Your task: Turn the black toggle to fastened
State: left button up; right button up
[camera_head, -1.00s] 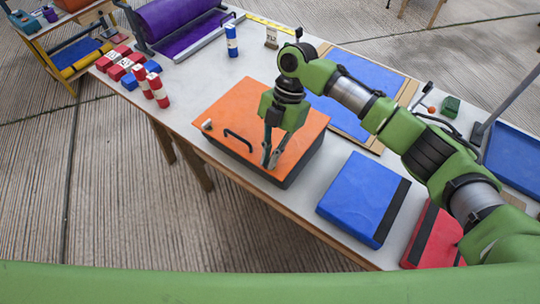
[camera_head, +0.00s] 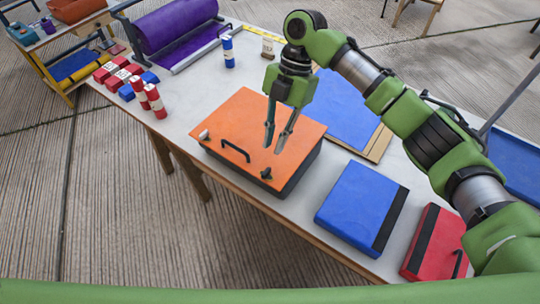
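An orange-topped box (camera_head: 235,118) with dark sides sits on the white table. The black toggle (camera_head: 266,173) stands near the front right corner of its lid. It is too small to tell clearly which way its bar is turned. A black handle (camera_head: 235,150) and a white toggle (camera_head: 204,134) are along the lid's front edge. My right gripper (camera_head: 273,149) points down over the lid, behind the black toggle in the picture and apart from it. Its two fingers are parted with nothing between them. My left gripper is not in view.
A blue pad (camera_head: 358,205) and a red pad (camera_head: 438,240) lie to the right. Red and blue rolls (camera_head: 125,78) and a purple roll (camera_head: 178,24) are at the left. A blue panel (camera_head: 340,105) lies behind the box.

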jog(key=v, duration=0.3)
jog(key=shift+w+r, duration=0.15)
jog(key=shift+r, duration=0.15)
jog(key=shift+f, duration=0.1)
